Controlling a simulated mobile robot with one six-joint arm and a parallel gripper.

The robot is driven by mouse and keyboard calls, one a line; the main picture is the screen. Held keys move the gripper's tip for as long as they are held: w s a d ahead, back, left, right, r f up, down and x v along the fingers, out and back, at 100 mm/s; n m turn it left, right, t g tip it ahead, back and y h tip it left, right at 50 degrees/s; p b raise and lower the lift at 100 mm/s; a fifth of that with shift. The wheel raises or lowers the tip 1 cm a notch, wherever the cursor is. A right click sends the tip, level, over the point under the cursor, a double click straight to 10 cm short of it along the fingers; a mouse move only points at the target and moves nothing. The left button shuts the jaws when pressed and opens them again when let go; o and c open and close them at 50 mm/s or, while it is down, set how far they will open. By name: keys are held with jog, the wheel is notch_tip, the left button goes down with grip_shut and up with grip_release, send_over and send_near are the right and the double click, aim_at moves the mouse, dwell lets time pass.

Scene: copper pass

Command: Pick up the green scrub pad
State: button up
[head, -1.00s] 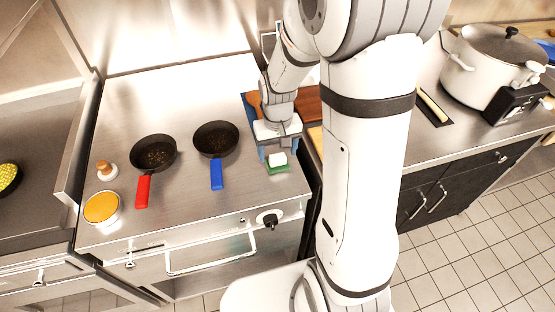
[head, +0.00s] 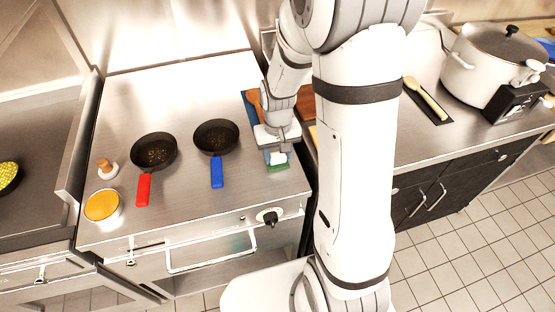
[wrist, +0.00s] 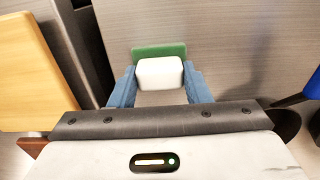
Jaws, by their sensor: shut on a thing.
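The green scrub pad (head: 278,168) lies on the steel counter near its front right corner. A white block (head: 279,158) sits on top of it like a grip. My gripper (head: 275,156) is over it, pointing down. In the wrist view the blue fingers stand on both sides of the white block (wrist: 160,73) and are shut on it. The green pad (wrist: 160,50) shows behind the block there. I cannot see a gap between the pad and the counter.
A blue-handled pan (head: 217,138) and a red-handled pan (head: 154,152) stand to the left, with a tin (head: 102,206) beyond. A wooden spoon (head: 256,103) lies on a blue board behind my gripper. A stove knob (head: 270,217) is on the front below.

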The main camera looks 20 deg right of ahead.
aim_at(277, 154)
jog(key=shift+c, duration=0.6)
notch_tip(277, 154, up, 10)
jog(key=shift+b, duration=0.45)
